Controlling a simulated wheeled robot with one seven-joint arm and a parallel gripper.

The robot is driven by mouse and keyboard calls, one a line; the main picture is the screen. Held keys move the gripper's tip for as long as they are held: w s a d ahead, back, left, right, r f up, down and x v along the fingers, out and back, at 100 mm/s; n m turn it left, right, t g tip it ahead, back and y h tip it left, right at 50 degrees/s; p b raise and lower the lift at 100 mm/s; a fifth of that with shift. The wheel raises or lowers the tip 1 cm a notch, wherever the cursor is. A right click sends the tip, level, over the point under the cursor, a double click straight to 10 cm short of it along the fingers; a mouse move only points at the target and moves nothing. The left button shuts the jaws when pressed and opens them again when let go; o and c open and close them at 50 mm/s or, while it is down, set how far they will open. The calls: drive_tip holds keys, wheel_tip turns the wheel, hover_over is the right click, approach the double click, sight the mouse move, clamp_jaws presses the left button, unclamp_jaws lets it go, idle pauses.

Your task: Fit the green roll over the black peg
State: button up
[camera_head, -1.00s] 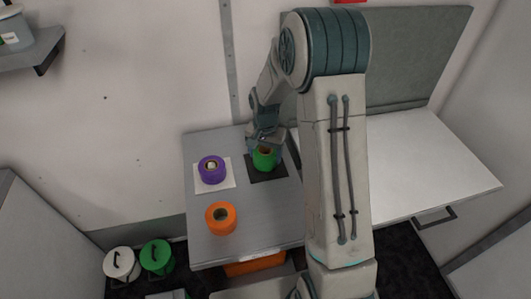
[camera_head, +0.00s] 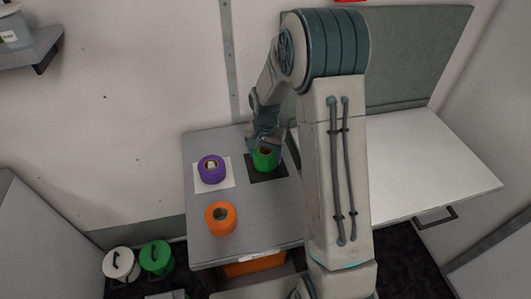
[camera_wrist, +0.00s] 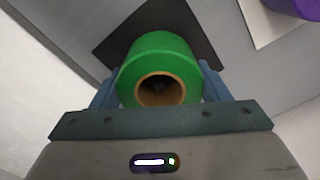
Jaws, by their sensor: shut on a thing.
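The green roll (camera_head: 266,160) is at the black square mat (camera_head: 268,175) on the grey table. In the wrist view the green roll (camera_wrist: 160,72) sits between the blue fingers of my gripper (camera_wrist: 160,90), which is shut on it. The brown core opening faces the camera and shows a dark inside. Something small and dark shows down in the hole, but I cannot tell whether it is the black peg. The black mat (camera_wrist: 125,22) lies beyond the roll. I cannot tell whether the roll touches the mat.
A purple roll (camera_head: 211,169) stands on a white square mat (camera_head: 229,183) to the left. An orange roll (camera_head: 221,218) stands on bare table (camera_head: 265,228) nearer the front. A white worktop (camera_head: 420,165) lies right of my arm. A wall rises behind the table.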

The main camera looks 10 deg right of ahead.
drive_tip(key=shift+f+b, duration=0.35)
drive_tip(key=shift+f, duration=0.15)
drive_tip(key=o, duration=0.8)
drive_tip(key=shift+c, duration=0.2)
drive_tip(key=shift+r+p, duration=3.4)
drive_tip(key=shift+r, duration=2.1)
drive_tip(key=shift+r, duration=0.15)
drive_tip(key=s+r+n+t+b, duration=0.1)
drive_tip(key=s+r+n+t, duration=0.15)
drive_tip(key=s+r, duration=0.85)
drive_tip(key=s+r+n+t+b, duration=0.1)
drive_tip(key=s+r+n, duration=0.2)
drive_tip(key=s, duration=1)
drive_tip(key=shift+n, duration=0.45)
